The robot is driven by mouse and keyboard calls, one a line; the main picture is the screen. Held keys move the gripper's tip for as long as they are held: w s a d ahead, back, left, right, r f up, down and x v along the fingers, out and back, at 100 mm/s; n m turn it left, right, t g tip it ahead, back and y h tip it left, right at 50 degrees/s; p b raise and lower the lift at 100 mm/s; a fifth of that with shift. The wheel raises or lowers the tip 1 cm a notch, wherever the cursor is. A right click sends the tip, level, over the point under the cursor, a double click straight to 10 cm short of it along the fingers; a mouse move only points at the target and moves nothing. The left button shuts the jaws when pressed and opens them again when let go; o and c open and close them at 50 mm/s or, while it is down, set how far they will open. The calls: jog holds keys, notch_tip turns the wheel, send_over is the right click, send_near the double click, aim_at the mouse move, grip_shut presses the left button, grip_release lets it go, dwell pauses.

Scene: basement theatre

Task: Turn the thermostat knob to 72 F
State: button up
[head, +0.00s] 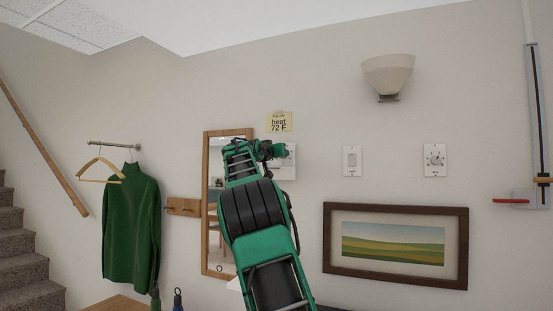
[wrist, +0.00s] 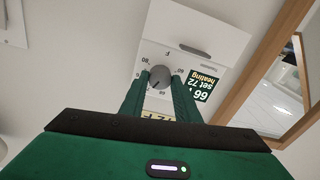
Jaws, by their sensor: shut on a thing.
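The thermostat is a white wall unit (wrist: 205,32) with a round grey knob (wrist: 161,76) and a printed number scale, seen turned over in the wrist view. A small dark green display (wrist: 203,84) beside the knob appears to read 66 F, set 72, heating. My gripper (wrist: 160,82) is shut on the knob, one green finger on each side. A dark pointer mark shows on the knob, but its exact scale reading is too small to tell. In the head view my gripper (head: 270,150) covers much of the thermostat (head: 289,165).
A yellow note (head: 279,122) reading "heat 72 F" is on the wall above the thermostat. A wood-framed mirror (head: 206,200) hangs close beside it. A switch (head: 352,161), another dial plate (head: 434,160) and a framed picture (head: 395,285) are to the right.

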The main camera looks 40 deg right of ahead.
jog(key=shift+w+a+f, duration=0.15)
jog(key=shift+w+f, duration=0.15)
jog(key=shift+f, duration=0.1)
jog(key=o, duration=1)
jog(key=shift+o, duration=0.2)
jog(key=v, duration=1)
jog(key=shift+s+a, duration=0.25)
jog(key=shift+a, duration=0.05)
jog(key=shift+r, duration=0.1)
